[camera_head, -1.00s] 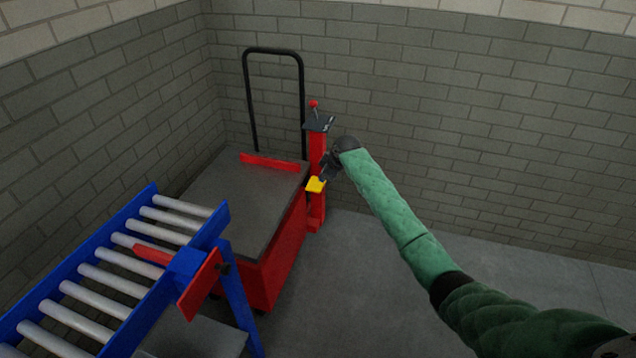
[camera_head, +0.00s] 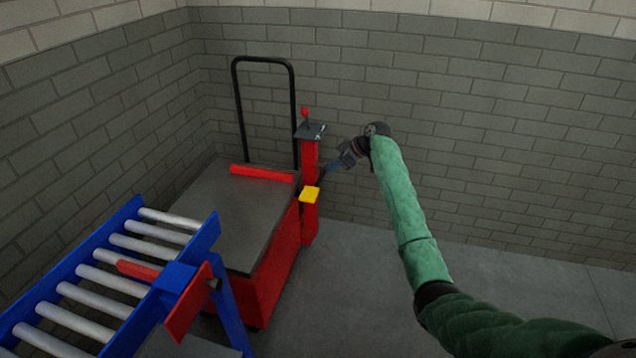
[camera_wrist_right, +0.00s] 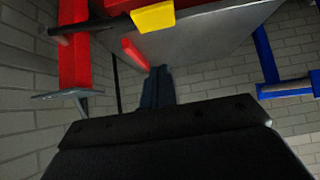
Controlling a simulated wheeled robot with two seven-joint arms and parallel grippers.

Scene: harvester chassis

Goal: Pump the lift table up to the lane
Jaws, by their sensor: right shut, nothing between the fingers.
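The lift table (camera_head: 225,206) has a dark grey top and a red body, and it stands beside the roller lane (camera_head: 75,249). A red post (camera_head: 310,165) at its right carries a yellow pedal (camera_head: 310,194) and, on top, a small lever with a red knob (camera_head: 305,112). My right gripper (camera_head: 333,167) is shut and empty, just right of the post and above the pedal, apart from it. In the right wrist view its fingers (camera_wrist_right: 157,88) are together, with the yellow pedal (camera_wrist_right: 153,17) near the upper edge. My left gripper is not in view.
The lane has blue rails, grey rollers and a red plate (camera_head: 188,303) at its near side. A black push handle (camera_head: 263,61) rises behind the table. Brick walls (camera_head: 470,130) close the back and left. The floor (camera_head: 345,285) right of the table is clear.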

